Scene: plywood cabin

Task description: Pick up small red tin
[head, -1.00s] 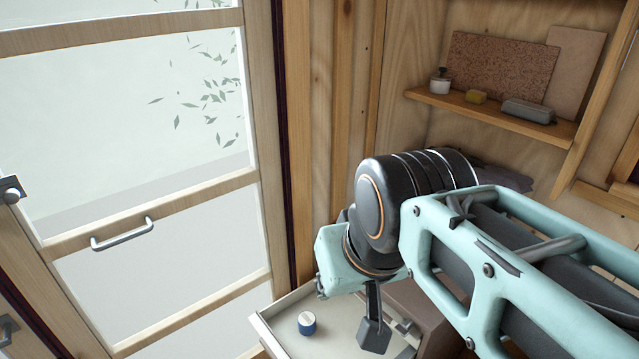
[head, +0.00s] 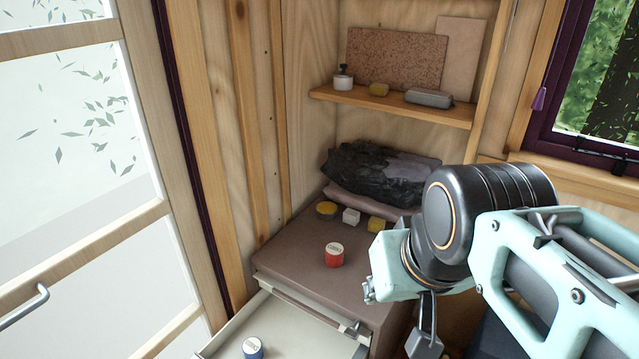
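The small red tin (head: 334,256) stands upright on the brown top of a low cabinet (head: 290,244), near the middle of the head view. It has a pale lid with faint markings. My gripper (head: 369,291) is at the end of my pale green arm, to the right of the tin and lower in the picture. The gripper is small and seen from the side, so I cannot tell whether its fingers are open. The tin stands apart from it in the picture, with nothing around it.
An open drawer (head: 300,318) below the cabinet top holds a blue tin (head: 252,347). Behind the red tin are a yellow item (head: 327,209), a white block (head: 351,216), another yellow item (head: 376,224) and a dark crumpled bag (head: 375,172). A shelf (head: 400,106) hangs above.

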